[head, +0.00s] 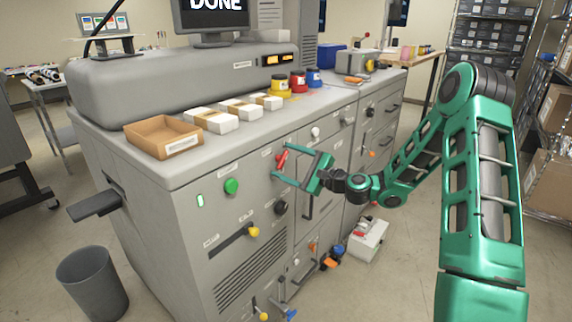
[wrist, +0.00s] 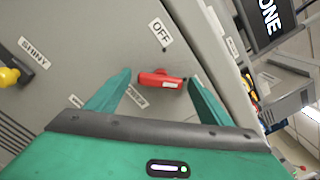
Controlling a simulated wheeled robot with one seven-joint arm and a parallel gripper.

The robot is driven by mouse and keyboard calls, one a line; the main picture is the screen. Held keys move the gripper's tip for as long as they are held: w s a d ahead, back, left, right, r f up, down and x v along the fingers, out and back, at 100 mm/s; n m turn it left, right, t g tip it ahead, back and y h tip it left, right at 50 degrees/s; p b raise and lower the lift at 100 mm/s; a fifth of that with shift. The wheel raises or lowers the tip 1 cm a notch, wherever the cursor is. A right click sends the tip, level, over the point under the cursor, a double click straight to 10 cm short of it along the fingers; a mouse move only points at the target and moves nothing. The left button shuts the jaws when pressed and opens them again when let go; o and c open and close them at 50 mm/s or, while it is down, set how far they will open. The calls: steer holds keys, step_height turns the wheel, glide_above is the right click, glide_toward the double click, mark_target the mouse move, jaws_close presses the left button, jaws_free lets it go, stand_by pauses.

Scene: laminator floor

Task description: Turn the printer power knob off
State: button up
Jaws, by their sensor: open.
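The printer power knob (wrist: 160,79) is a red handle on the grey front panel of the machine. In the wrist view it lies between my two open fingertips, and an OFF label (wrist: 161,32) sits near it on the panel. In the head view the red knob (head: 281,160) shows just beyond my gripper (head: 280,162), partly behind it. My gripper (wrist: 156,80) is open, with one green finger on each side of the knob. I cannot tell whether either finger touches it. Another label near the knob is partly covered by a finger.
The panel also carries a green button (head: 231,186), a black knob (head: 281,208) and a yellow-tipped lever (head: 253,231). A cardboard tray (head: 163,150) and ink jars stand on the machine top. A bin (head: 92,283) stands on the floor at left. A white box (head: 368,240) sits low at right.

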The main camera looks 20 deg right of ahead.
steer(key=c, duration=1)
steer(key=shift+c, duration=0.2)
steer(key=shift+n, duration=0.3)
steer(key=n, duration=0.3)
steer(key=shift+n, duration=0.3)
steer(key=n, duration=0.4)
steer(key=shift+s+f+n, duration=0.1)
steer(key=shift+n, duration=0.2)
steer(key=n, duration=0.4)
steer(key=shift+f+n, duration=0.1)
steer(key=shift+n, duration=2.4)
